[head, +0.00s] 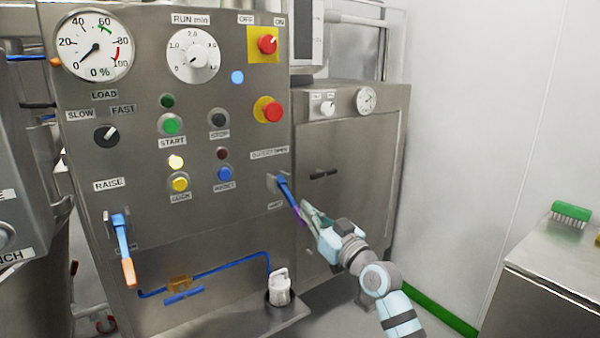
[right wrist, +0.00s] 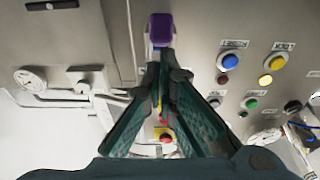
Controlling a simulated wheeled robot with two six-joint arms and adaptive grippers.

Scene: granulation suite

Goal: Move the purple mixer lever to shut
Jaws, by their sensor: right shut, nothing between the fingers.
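The mixer lever (head: 287,193) is a blue bar on a bracket at the lower right of the steel control panel. It slants down and to the right, toward a purple grip (head: 299,214). Small labels sit above and below its bracket, too blurred to read surely. My right gripper (head: 309,212) is shut and empty, its fingertips close beside the purple grip. In the right wrist view the purple grip (right wrist: 160,28) shows just beyond the closed fingertips (right wrist: 160,58). I cannot tell whether they touch. My left gripper is out of view.
Another blue lever with an orange grip (head: 128,272) hangs at the panel's lower left. Red stop buttons (head: 268,110) and other controls sit above. A white fitting (head: 279,288) stands below the lever. A steel cabinet (head: 550,265) with a green brush (head: 571,212) is at right.

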